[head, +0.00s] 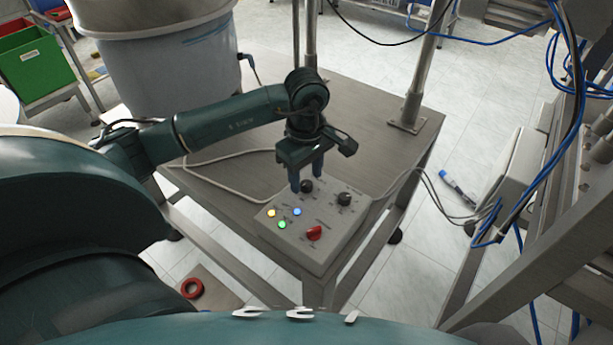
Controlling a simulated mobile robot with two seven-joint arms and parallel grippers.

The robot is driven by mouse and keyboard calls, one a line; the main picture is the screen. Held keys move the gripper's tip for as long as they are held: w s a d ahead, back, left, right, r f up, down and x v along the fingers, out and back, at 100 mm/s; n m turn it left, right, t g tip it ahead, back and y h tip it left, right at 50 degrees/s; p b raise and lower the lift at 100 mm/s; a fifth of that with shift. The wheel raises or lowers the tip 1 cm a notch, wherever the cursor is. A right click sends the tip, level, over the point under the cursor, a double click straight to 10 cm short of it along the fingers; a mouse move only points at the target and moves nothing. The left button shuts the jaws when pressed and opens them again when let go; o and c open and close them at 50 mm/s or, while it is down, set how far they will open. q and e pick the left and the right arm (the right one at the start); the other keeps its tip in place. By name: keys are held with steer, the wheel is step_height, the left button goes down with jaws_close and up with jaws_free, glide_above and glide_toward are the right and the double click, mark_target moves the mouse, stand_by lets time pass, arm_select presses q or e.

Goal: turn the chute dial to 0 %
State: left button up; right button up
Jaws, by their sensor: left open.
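The grey control box (322,247) sits on the metal table. On its top are two black dials, one at the back left (306,186) and one at the back right (344,199). A red knob (314,233) is at its front right. I cannot read the labels or tell which dial is the chute dial. My left gripper (306,180) points down at the back left black dial, its open fingers close around or just above it. I cannot tell whether they touch it. My right gripper does not show.
Yellow, blue and green lights (283,224) are on the box's front left. A large bucket (170,65) stands at the table's back left. A metal post (418,80) rises at the back right. Cables run across the table. A red ring (192,288) lies below, at the left.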

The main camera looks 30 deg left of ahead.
arm_select(q)
steer(key=shift+f, duration=0.7)
steer(key=shift+c, duration=0.5)
steer(key=c, duration=0.9)
